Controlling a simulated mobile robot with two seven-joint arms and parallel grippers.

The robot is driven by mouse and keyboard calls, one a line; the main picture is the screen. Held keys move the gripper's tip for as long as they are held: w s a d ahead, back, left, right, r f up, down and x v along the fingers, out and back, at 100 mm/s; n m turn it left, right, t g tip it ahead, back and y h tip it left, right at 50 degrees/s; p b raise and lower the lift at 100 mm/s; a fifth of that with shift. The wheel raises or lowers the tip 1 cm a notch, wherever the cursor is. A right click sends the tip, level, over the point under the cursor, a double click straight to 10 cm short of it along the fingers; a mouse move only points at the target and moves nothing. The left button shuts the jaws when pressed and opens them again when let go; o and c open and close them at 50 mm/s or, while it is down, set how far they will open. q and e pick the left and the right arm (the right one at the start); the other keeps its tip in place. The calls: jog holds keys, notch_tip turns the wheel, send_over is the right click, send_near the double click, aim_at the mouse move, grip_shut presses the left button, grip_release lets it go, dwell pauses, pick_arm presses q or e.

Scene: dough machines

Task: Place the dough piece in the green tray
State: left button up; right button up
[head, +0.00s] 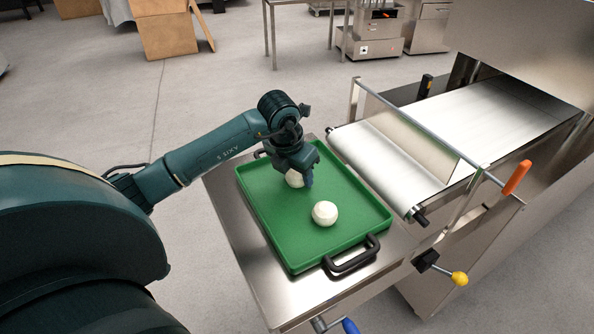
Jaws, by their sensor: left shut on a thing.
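The green tray (290,234) with black handles lies on a steel side table beside the dough machine. My left gripper (303,181) points down over the far half of the tray. It is shut on a white dough piece (294,179), which the gripper partly hides. I cannot tell whether this piece touches the tray floor. Another round white dough piece (325,213) rests in the tray, nearer the front and apart from the gripper. My right gripper is not in view.
The machine's belt (460,125) and its metal guard stand right of the tray. An orange-handled lever (517,177) and a yellow knob (459,278) stick out nearby. The steel table (240,240) has bare margins around the tray. Cardboard boxes (165,30) stand far back.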

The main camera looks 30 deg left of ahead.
pick_arm(q)
jog(key=shift+f, duration=0.1)
jog(key=o, duration=1)
jog(key=shift+v, duration=6.1)
